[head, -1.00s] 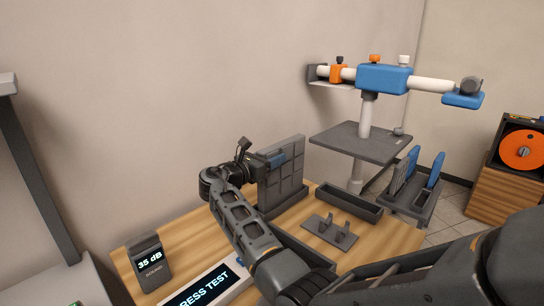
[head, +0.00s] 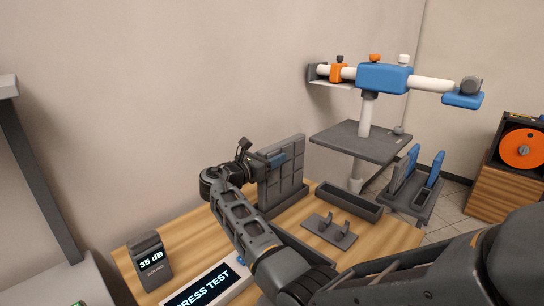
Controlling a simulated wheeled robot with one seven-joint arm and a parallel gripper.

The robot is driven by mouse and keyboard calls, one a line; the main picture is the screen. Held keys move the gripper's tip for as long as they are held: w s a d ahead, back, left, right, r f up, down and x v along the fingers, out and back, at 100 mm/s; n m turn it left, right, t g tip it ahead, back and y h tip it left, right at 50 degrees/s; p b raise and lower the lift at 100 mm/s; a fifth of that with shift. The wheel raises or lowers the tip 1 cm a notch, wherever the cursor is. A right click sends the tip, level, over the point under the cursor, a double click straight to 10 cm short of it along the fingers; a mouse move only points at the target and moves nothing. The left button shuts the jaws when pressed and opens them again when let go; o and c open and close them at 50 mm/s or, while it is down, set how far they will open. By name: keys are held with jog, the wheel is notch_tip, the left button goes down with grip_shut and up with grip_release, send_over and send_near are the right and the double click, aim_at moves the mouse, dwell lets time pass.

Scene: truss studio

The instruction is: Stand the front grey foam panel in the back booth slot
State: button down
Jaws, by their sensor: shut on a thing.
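The grey foam panel (head: 285,180), with a grid of raised squares, stands upright at the back of the wooden table. My gripper (head: 277,160) reaches it from the left and is shut on its upper part, where a small blue piece shows. The panel's lower edge meets a long dark booth slot base (head: 292,202) near the wall. I cannot tell how deep the panel sits in it. Part of its left side is hidden by my wrist and arm.
A dark empty trough (head: 348,203) and a small bracketed plate (head: 329,230) lie right of the panel. A sound meter (head: 150,262) and a lettered display (head: 205,285) stand at the front left. A rack with blue panels (head: 415,190) stands beyond the table.

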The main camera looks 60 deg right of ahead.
jog(key=shift+f+b, duration=0.3)
jog(key=shift+f, duration=0.3)
dwell(0.4)
jog(key=c, duration=0.8)
grip_release()
jog(key=shift+a, duration=0.1)
jog(key=p+v, duration=0.4)
jog(key=v, duration=0.6)
jog(key=shift+a, duration=0.35)
